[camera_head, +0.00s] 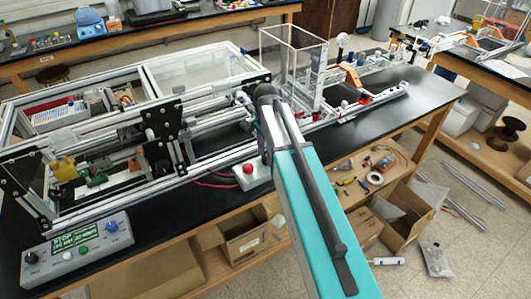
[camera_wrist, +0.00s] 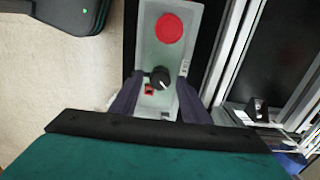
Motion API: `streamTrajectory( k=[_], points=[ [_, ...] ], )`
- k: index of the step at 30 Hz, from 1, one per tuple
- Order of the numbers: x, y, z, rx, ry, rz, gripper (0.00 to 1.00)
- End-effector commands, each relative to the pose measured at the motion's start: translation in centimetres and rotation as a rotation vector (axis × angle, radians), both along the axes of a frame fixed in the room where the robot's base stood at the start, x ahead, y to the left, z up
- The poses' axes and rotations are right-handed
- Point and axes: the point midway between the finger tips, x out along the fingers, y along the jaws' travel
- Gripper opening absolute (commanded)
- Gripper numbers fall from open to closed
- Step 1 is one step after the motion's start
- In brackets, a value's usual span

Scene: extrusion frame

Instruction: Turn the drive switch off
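A grey control box (camera_wrist: 178,50) lies below my gripper in the wrist view. It carries a round red button (camera_wrist: 169,28) and a black rotary knob (camera_wrist: 160,77) with a white pointer line, which looks like the drive switch. A small red mark (camera_wrist: 149,90) sits beside the knob. My gripper (camera_wrist: 157,80) is open, with one dark finger on each side of the knob. The fingers look apart from the knob, but their height over it is hard to tell. In the head view the box (camera_head: 254,178) shows its red button; my arm hides the knob and the fingers.
The box stands near the front edge of the black bench (camera_head: 210,208), beside the aluminium extrusion frame (camera_head: 120,195). A second panel (camera_head: 75,250) with a display and knobs stands at the front left. Red cables (camera_head: 212,184) run near the box.

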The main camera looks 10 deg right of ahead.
Motion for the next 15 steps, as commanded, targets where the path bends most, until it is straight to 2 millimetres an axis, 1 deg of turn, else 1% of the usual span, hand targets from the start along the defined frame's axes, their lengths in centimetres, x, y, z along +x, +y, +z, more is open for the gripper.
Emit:
streamTrajectory(
  k=[1, 5, 6, 15],
  points=[
    [0.0, 0.01, 0.01, 0.0, 0.0, 0.0, 0.33],
    [-0.01, 0.03, 0.02, 0.0, 0.0, 0.0, 0.11],
    [-0.01, 0.08, 0.02, 0.0, 0.0, 0.001, 0.04],
    [-0.01, 0.12, 0.0, 0.0, 0.0, 0.022, 0.03]
  ],
)
